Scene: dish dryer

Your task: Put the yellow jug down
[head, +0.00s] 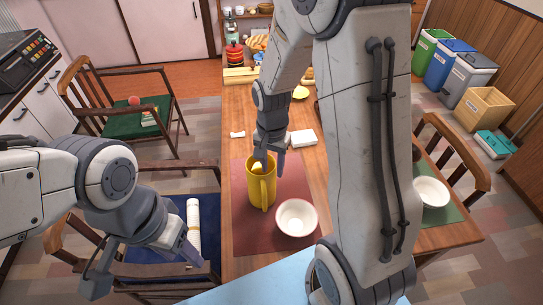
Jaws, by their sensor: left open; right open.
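The yellow jug (260,190) stands upright on the dark red placemat (245,225) on the wooden table, its handle facing me. My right gripper (270,162) is open at the jug's rim, with its fingers pointing down. I cannot tell whether a finger still touches the jug. My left gripper (187,249) is open and empty at the lower left, over the blue-seated chair, well apart from the jug.
A white bowl (296,218) stands on the placemat, just right of the jug. A white box-like item (303,138) lies behind. Another white bowl (431,192) is on the green mat at the right. My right arm hides much of the table.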

